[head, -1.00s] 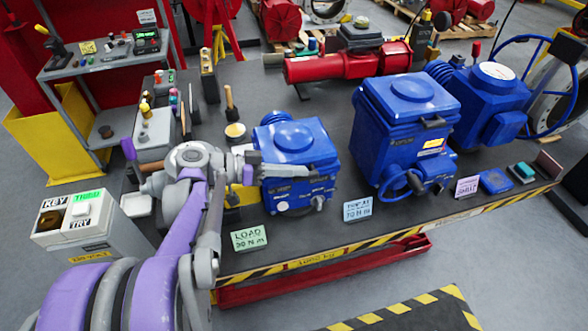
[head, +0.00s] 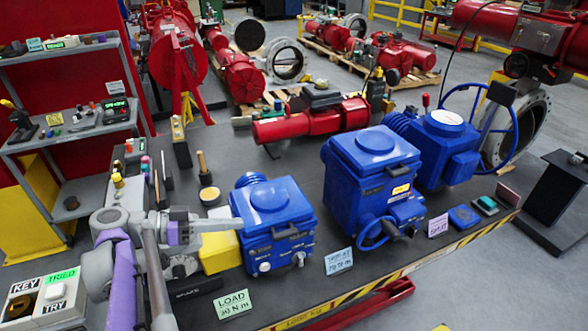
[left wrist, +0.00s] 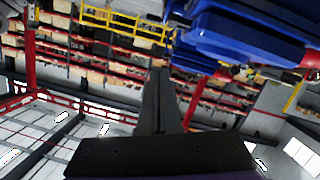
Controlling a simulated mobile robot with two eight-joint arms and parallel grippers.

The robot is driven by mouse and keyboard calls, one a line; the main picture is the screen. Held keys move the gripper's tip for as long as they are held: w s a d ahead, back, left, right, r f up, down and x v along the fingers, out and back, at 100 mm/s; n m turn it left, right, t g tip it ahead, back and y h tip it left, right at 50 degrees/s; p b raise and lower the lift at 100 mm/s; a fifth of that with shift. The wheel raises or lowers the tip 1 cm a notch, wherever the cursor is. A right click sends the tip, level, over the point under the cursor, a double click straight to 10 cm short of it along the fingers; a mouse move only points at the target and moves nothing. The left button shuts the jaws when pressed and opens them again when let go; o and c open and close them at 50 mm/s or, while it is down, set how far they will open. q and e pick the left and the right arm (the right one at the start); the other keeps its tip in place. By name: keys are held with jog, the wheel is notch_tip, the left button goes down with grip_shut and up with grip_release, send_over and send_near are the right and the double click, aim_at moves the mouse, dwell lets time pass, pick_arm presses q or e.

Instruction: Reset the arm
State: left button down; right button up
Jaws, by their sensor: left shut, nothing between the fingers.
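My left arm, purple and grey, comes in from the lower left of the head view. Its gripper (head: 238,224) points right, shut and empty, with its tip at the left side of the small blue actuator (head: 272,205). I cannot tell whether it touches the actuator. In the left wrist view the shut fingers (left wrist: 162,75) reach up the middle as one dark bar, with nothing held. A blue housing (left wrist: 240,35) is at the upper right of that view. My right gripper is not in view.
A larger blue actuator (head: 370,180) and one with a handwheel (head: 445,150) stand to the right on the dark bench. A yellow block (head: 220,252) is below the gripper. The key box (head: 40,305) is at lower left, and a LOAD card (head: 233,304) lies in front.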

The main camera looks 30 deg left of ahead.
pick_arm(q)
jog(key=s+d+f+n+g+y, duration=0.2)
jog(key=s+d+f+y, duration=0.1)
jog(key=d+f+y, duration=0.2)
jog(key=s+d+f+n+g+y, duration=0.2)
jog(key=d+f+y, duration=0.4)
jog(key=d+f, duration=0.4)
notch_tip(320, 180, down, 3)
jog(key=shift+s+d+r+n+g, duration=0.1)
jog(key=shift+s+d+n+g, duration=0.2)
jog(key=shift+s+n, duration=0.1)
